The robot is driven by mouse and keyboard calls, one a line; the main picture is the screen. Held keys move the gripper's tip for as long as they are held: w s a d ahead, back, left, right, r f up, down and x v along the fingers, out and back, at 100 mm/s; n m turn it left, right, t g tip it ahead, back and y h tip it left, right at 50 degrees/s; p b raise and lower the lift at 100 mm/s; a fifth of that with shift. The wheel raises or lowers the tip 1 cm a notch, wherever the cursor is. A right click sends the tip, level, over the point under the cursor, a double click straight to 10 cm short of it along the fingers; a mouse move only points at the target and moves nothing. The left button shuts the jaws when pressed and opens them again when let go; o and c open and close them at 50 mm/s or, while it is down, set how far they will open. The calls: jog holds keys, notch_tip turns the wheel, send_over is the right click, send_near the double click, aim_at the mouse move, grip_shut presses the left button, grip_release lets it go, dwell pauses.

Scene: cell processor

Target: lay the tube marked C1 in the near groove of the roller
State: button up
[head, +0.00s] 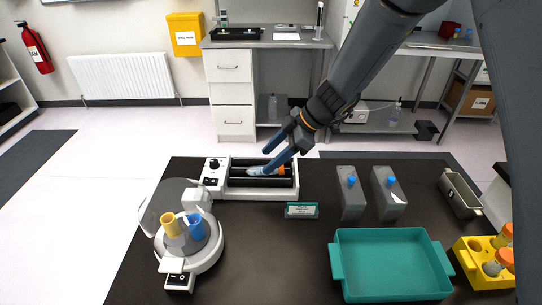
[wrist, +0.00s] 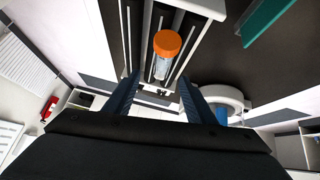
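The white roller (head: 292,192) with dark bars stands at the back left of the dark table. A clear tube (head: 256,171) with an orange cap lies lengthwise along its bars. In the wrist view the capped tube (wrist: 167,46) sits between dark bars of the roller. I cannot read its mark or tell for sure which groove it is in. My gripper (head: 272,160) is just above the roller, pointing down. Its blue fingers stand apart on either side of the tube in the wrist view (wrist: 159,80), with a gap to it.
A yellow rack (head: 465,259) with orange-capped tubes is at the right. A white centrifuge (head: 209,262) with open lid stands in front.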

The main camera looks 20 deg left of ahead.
jog(key=b+v, duration=0.2)
jog(key=v, duration=0.5)
jog(key=shift+d+r, duration=0.25)
jog(key=shift+r, duration=0.1)
dwell(0.4)
jog(key=s+d+f+m+h, duration=0.1)
jog(key=s+d+m, duration=0.1)
jog(key=d, duration=0.4)
jog(key=s+d+m+t+h, duration=0.1)
jog(key=s+d+m, duration=0.1)
jog(key=d+m, duration=0.3)
jog(key=s+d+f+m+h, duration=0.1)
jog(key=d+m, duration=0.3)
jog(key=d, duration=0.4)
jog(key=shift+s+d+f+h, duration=0.3)
jog(key=shift+s+f+h, duration=0.1)
jog(key=shift+h, duration=0.2)
jog(key=s+d+m+h, duration=0.1)
jog(key=s+d+m, duration=0.3)
jog(key=d, duration=0.3)
jog(key=s+d+f+m+t+h, duration=0.1)
jog(key=s+d+m+h, duration=0.1)
jog(key=s+d+m, duration=0.3)
jog(key=d+m, duration=0.2)
jog(key=d, duration=0.1)
jog(key=shift+s+f+m+t, duration=0.15)
jog(key=shift+s+m+t, duration=0.15)
jog(key=shift+c, duration=0.4)
